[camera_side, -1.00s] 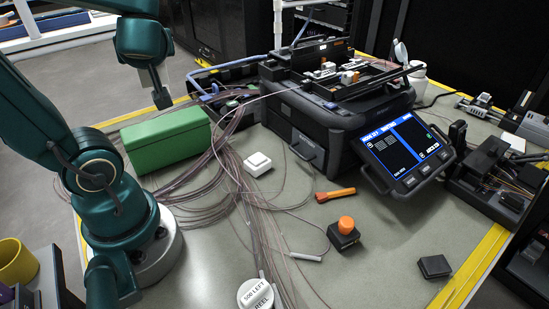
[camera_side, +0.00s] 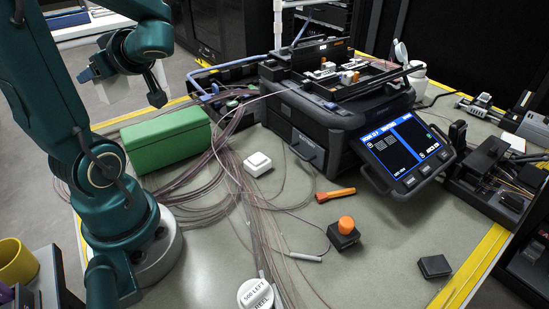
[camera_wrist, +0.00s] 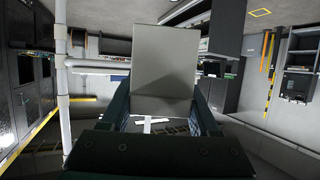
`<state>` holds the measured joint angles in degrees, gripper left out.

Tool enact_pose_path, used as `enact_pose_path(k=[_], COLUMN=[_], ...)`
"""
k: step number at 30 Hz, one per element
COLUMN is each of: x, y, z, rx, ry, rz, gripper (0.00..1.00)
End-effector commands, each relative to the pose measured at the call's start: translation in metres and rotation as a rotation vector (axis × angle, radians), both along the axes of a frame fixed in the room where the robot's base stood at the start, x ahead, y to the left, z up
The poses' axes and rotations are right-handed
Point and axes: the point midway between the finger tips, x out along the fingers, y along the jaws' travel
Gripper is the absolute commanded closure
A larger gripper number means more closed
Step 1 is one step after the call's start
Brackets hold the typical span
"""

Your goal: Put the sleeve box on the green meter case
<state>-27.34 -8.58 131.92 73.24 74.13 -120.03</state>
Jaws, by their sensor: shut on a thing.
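The sleeve box is a plain pale grey box (camera_wrist: 165,65), held between the two fingers of my gripper (camera_wrist: 163,105) in the wrist view. In the side view the box (camera_side: 116,90) shows as a pale block below my gripper (camera_side: 95,75) at the upper left, partly covered by it. My gripper is shut on the box, raised in the air. The green meter case (camera_side: 165,140) is a closed long box lying on the table, with a flat, empty top. The gripper and box appear up and left of the case in the side view; the exact gap cannot be told.
Loose fibre cables (camera_side: 235,190) spread beside the case. A white square block (camera_side: 258,164) lies to its right. The black splicer (camera_side: 335,115) with a lit screen stands behind. An orange-topped black block (camera_side: 345,232) and a white reel (camera_side: 256,294) are nearer.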

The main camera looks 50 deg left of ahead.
Motion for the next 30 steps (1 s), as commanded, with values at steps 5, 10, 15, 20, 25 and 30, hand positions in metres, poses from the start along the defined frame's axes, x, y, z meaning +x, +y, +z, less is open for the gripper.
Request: enact_pose_path(k=[5,10,15,20,25,30], x=[0.024,0.046,0.065,0.073,0.074,0.074], y=[0.001,0.002,0.003,0.003,0.003,0.003], z=[-0.014,-0.028,-0.039,-0.044,-0.06,-0.08], rx=[-0.003,-0.001,0.0,0.001,-0.002,-0.002], ry=[0.006,0.005,0.002,0.001,0.007,0.004], rz=[-0.004,-0.003,-0.002,-0.001,-0.002,-0.002], gripper=[0.94,0.94,0.94,0.94,0.94,0.94])
